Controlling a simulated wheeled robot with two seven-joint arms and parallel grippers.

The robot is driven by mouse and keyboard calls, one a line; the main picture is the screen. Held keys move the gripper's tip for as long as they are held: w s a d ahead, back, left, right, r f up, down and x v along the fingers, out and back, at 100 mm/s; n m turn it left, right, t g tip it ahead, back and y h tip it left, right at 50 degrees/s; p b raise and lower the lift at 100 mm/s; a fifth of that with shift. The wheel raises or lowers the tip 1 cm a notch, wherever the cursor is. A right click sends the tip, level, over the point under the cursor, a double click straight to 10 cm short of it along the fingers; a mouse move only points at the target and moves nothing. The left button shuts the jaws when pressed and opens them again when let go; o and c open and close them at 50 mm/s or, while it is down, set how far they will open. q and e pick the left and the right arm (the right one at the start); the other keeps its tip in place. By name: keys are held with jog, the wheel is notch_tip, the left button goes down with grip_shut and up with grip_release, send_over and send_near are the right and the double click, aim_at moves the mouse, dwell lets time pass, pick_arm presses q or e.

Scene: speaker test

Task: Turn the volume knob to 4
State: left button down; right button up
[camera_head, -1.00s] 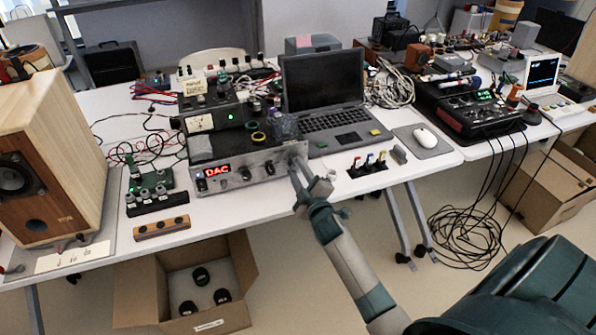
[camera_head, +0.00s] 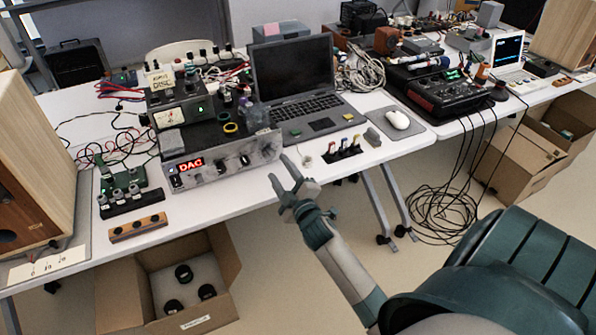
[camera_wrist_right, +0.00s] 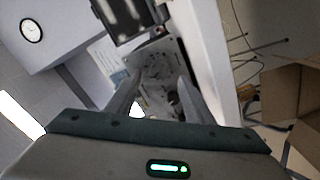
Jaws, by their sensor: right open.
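The grey amplifier (camera_head: 205,178) with a red "DAC" display stands at the table's front edge in the head view. Its front panel has dark knobs (camera_head: 245,160) and a round dial area at the right end. The number the volume knob points to is too small to read. My right gripper (camera_head: 278,168) is open and empty, just in front of the panel's right end and apart from it. In the right wrist view the pale panel with a round dial (camera_wrist_right: 160,72) shows between my spread fingers (camera_wrist_right: 155,100). My left gripper is out of view.
An open laptop (camera_head: 295,85) stands behind and right of the amplifier. Small coloured switches (camera_head: 345,148) lie to the right. A wooden speaker (camera_head: 35,170) stands at the left. A cardboard box (camera_head: 120,290) is under the table. Free floor lies in front.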

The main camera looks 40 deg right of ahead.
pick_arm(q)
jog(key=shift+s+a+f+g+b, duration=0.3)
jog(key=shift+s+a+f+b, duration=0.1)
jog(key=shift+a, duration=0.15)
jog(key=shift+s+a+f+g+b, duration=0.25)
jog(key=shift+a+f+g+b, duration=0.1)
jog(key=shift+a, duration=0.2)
pick_arm(e)
jog(key=v, duration=1.1)
jog(key=shift+s, duration=0.4)
jog(key=shift+f, duration=0.1)
